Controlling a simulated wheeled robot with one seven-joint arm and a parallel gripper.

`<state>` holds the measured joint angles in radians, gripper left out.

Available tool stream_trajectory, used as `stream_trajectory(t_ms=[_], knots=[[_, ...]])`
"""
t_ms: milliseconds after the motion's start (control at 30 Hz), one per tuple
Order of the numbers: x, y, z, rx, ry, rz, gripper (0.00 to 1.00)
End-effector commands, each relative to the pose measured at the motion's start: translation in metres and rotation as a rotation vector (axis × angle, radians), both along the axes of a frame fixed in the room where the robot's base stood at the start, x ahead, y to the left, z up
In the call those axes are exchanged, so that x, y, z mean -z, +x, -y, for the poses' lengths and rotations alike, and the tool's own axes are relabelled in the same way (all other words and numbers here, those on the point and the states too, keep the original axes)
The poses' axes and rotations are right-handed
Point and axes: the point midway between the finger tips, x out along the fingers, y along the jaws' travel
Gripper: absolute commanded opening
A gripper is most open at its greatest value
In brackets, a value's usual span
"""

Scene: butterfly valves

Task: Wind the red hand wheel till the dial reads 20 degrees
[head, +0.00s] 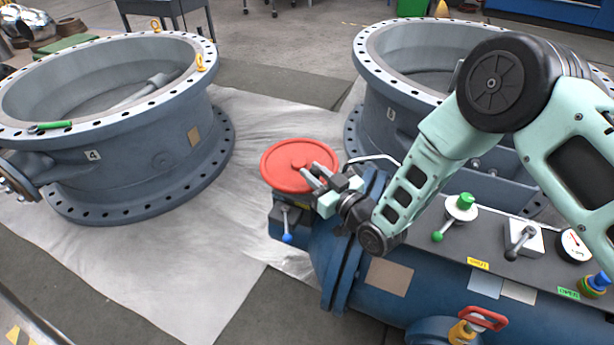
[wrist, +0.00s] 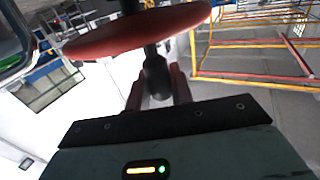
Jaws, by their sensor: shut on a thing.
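My gripper (head: 312,178) is at the wheel's right near side. In the wrist view my gripper (wrist: 157,92) has its fingers shut around the dark handle (wrist: 155,70) that stands out from the wheel. A round white dial (head: 573,244) with a dark and red face sits at the right edge; its reading is too small to make out.
A blue-tipped lever (head: 287,232) hangs just below the wheel. A green knob (head: 465,200), a green-tipped lever (head: 438,236) and a grey lever (head: 521,240) stand on the panel to the right. Large flanged valve bodies (head: 130,140) stand behind; pale sheeting (head: 235,250) covers floor at left.

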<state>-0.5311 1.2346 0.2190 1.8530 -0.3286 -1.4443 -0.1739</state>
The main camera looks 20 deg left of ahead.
Motion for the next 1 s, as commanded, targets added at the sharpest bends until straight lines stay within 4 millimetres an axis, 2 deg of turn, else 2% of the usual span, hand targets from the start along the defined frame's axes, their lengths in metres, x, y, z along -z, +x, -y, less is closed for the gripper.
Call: stream_trajectory(t_ms=[33,200,767,800,867,1000], knots=[[-0.0002,0.0072,0.0055,0.014,-0.001,0.004,0.00],[-0.0004,0.0106,0.0092,0.012,-0.001,0.004,0.00],[-0.0011,0.0122,0.0106,0.010,0.000,0.005,0.00],[-0.0011,0.0121,0.0105,0.010,0.000,0.005,0.26],[-0.0011,0.0118,0.0103,0.009,0.000,0.005,0.42],[-0.0008,0.0107,0.0097,0.007,0.000,0.004,0.44]])
